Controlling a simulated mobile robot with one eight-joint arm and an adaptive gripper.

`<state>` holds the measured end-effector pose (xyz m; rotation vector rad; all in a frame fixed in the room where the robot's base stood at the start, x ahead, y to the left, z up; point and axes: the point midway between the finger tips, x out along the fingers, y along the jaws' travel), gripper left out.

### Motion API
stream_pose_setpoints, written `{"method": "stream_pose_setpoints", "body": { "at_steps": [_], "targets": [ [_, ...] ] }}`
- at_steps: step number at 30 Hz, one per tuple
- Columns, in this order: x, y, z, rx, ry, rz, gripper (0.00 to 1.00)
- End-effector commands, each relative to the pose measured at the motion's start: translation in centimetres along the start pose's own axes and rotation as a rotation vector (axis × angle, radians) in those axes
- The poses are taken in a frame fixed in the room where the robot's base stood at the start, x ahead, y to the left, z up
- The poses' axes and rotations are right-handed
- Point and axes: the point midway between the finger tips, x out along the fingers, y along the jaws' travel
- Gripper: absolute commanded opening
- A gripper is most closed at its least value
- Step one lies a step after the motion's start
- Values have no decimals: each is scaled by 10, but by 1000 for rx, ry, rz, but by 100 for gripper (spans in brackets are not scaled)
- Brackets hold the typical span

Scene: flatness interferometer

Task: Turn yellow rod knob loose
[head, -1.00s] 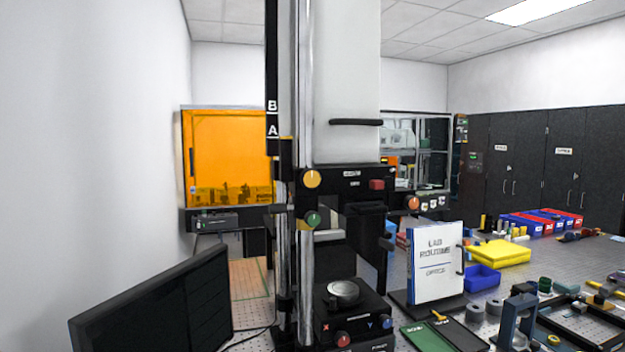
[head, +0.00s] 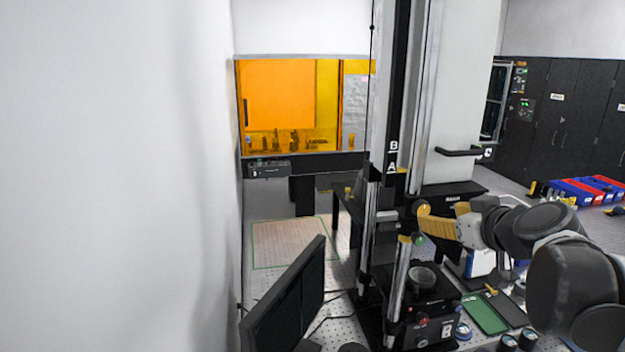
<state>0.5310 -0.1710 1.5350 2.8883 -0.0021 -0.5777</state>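The yellow rod knob (head: 421,209) is on the front of the upright instrument's column. A green knob (head: 420,239) is below it. My gripper (head: 432,224), with yellow-orange fingers, reaches in from the right at the height of the two knobs. Its fingers overlap the yellow knob's right side in this view. I cannot tell whether they touch the knob or whether they are open or shut, because the yellow colours run together and the view is small.
The instrument's tall chrome rod (head: 400,290) stands left of the gripper. A stage with a round metal disc (head: 421,279) lies below. A dark monitor (head: 287,305) stands at the front left. A green tray (head: 484,313) lies on the right of the bench.

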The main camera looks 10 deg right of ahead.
Motion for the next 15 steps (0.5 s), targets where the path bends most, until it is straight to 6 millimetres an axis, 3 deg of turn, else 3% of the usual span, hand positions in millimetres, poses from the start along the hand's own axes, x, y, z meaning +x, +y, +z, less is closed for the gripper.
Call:
{"method": "stream_pose_setpoints", "body": {
  "at_steps": [5,15],
  "targets": [
    [13,5,-3,-6,6,6,59],
    [76,4,-3,-6,6,4,59]
  ]
}}
